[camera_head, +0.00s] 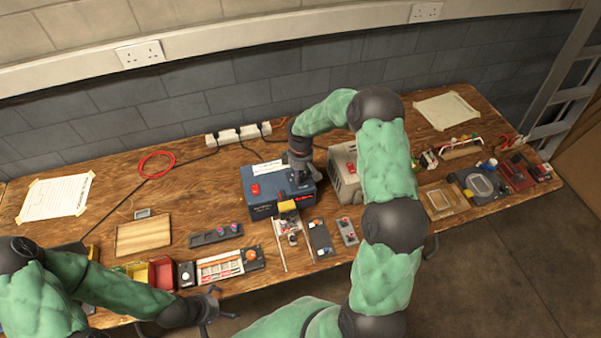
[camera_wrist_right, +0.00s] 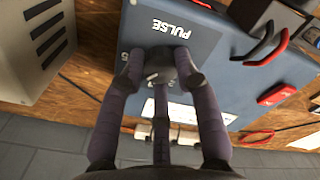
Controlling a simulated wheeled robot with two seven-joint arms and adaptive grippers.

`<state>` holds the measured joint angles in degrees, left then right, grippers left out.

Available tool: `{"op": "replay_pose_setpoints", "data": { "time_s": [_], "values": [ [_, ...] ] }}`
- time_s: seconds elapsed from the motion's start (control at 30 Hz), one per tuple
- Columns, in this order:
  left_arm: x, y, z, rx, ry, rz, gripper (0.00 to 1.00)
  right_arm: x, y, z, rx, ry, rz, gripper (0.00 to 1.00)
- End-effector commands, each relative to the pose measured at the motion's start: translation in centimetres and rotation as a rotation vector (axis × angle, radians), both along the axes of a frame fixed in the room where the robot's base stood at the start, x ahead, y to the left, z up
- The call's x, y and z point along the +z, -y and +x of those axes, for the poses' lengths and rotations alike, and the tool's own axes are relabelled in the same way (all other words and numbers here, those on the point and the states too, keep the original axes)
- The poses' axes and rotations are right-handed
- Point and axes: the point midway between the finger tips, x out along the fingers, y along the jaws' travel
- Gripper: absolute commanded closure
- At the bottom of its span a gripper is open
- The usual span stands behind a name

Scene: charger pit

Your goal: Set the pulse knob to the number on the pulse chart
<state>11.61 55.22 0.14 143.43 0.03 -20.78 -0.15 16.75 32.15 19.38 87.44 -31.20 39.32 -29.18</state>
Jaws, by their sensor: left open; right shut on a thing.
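The blue charger box (camera_head: 262,196) stands near the middle of the bench. In the right wrist view its blue panel (camera_wrist_right: 205,40) carries the word PULSE above a dark round knob (camera_wrist_right: 160,66). My right gripper (camera_head: 301,170) is over the box's right side; in its wrist view the fingers (camera_wrist_right: 160,75) are closed around the knob and hide most of it and its scale. My left gripper (camera_head: 213,306) is open and empty at the bench's front left. Taped papers lie at the left (camera_head: 57,196) and far right (camera_head: 447,110); their writing is too small to read.
A grey box (camera_head: 342,172) stands right of the blue one. A red switch (camera_wrist_right: 276,94) and black and red handles or leads are on the blue box. Trays and small tools line the front edge. A wooden board (camera_head: 143,234) lies at the left.

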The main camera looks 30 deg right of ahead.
Motion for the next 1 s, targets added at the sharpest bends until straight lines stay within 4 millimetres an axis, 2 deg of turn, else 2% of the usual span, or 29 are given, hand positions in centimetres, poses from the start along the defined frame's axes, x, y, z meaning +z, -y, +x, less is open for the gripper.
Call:
{"op": "replay_pose_setpoints", "data": {
  "time_s": [0.5, 0.8, 1.0],
  "values": [
    [1.6, 0.0, 0.0, 0.000, 0.000, 0.000, 0.00, 0.1, 0.0, 0.0, 0.458, -0.001, 0.000, 1.00],
    [2.1, 0.0, 0.0, 0.000, 0.000, 0.000, 0.00, 0.1, 0.0, 0.0, 0.618, 0.001, -0.001, 1.00],
    [2.3, 0.0, 0.0, 0.000, 0.000, 0.000, 0.00, 0.0, 0.0, 0.0, 0.664, 0.001, -0.001, 1.00]
  ]
}}
